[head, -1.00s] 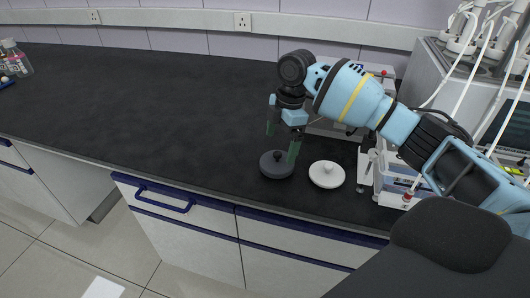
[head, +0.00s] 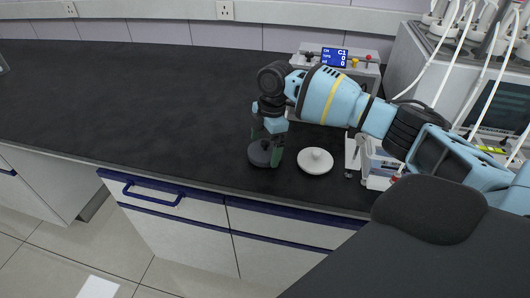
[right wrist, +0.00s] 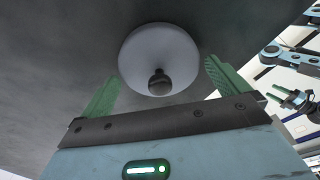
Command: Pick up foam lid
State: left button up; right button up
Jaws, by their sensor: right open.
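A dark grey round lid with a knob (head: 255,160) lies on the black bench top below my right gripper (head: 267,146). A white round lid with a knob (head: 316,161) lies just to its right. I cannot tell by look which is foam. My right gripper is open, its green fingers pointing down on either side of the dark lid's knob. In the right wrist view a greyish disc with a dark knob (right wrist: 158,82) shows between the spread fingers, apparently apart from them. My left gripper (right wrist: 283,97) shows small at the right edge there; its jaw state is unclear.
A device with a blue display (head: 334,58) stands behind my right arm. A small white apparatus (head: 377,166) stands right of the white lid. A large grey unit with tubes (head: 410,58) is at the right. The bench's left side is clear; its front edge is near the lids.

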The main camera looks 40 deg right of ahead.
jog(key=shift+a+f, duration=0.1)
jog(key=shift+f, duration=0.65)
jog(key=c, duration=0.7)
